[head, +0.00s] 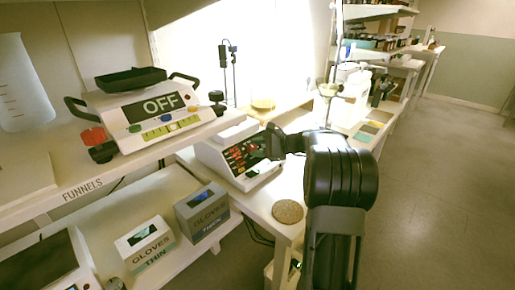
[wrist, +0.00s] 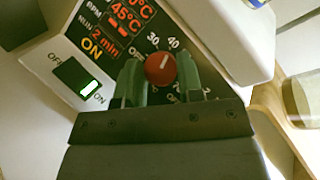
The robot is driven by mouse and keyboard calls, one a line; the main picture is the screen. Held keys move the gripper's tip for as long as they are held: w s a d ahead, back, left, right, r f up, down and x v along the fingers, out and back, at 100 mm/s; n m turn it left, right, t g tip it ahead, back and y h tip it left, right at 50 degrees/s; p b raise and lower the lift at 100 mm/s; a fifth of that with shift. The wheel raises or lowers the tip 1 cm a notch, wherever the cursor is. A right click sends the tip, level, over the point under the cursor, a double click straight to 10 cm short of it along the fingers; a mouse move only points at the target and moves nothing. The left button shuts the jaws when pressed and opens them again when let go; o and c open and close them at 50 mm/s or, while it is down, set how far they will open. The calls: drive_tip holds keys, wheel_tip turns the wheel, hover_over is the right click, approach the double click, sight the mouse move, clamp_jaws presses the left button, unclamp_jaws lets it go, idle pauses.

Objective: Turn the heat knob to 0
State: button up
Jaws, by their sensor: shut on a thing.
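The red knob (wrist: 160,69) sits on the black front panel of a white heating device (head: 228,157). Its white pointer line tilts slightly right of straight up, toward the area between the 30 and 40 marks. My gripper (wrist: 160,75) is shut on the knob, one green-padded finger on each side. In the head view my gripper (head: 274,144) reaches the device's panel from the right and covers the knob. The panel's display (wrist: 118,18) shows 45°C, 2 min and ON in lit text. The lower dial marks are partly hidden by my gripper.
A lit green rocker switch (wrist: 80,83) marked OFF and ON is left of the knob. A round cork mat (head: 288,211) lies on the bench in front of the device. Glove boxes (head: 202,211) stand on the lower shelf to the left. A device reading OFF (head: 155,112) stands above.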

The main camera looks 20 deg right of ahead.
drive_tip(key=n+g+p, duration=0.2)
drive_tip(key=n, duration=0.1)
drive_tip(key=shift+r, duration=0.2)
drive_tip(key=n+g+p, duration=0.1)
drive_tip(key=n, duration=0.1)
drive_tip(key=n+g+h+p, duration=0.1)
drive_tip(key=n, duration=0.1)
drive_tip(key=shift+w+r+n, duration=0.15)
drive_tip(key=shift+n, duration=0.25)
drive_tip(key=n+g+h+p, duration=0.1)
drive_tip(key=n, duration=0.1)
drive_tip(key=n+g+p, duration=0.1)
drive_tip(key=n, duration=0.1)
drive_tip(key=shift+a+h, duration=0.1)
drive_tip(key=shift+h, duration=0.3)
drive_tip(key=shift+w+n+g+h+p, duration=0.1)
drive_tip(key=shift+n+g+h+p, duration=0.3)
drive_tip(key=shift+n+h, duration=0.9)
drive_tip(key=shift+n+y, duration=0.3)
drive_tip(key=shift+n, duration=0.3)
drive_tip(key=o, duration=0.9)
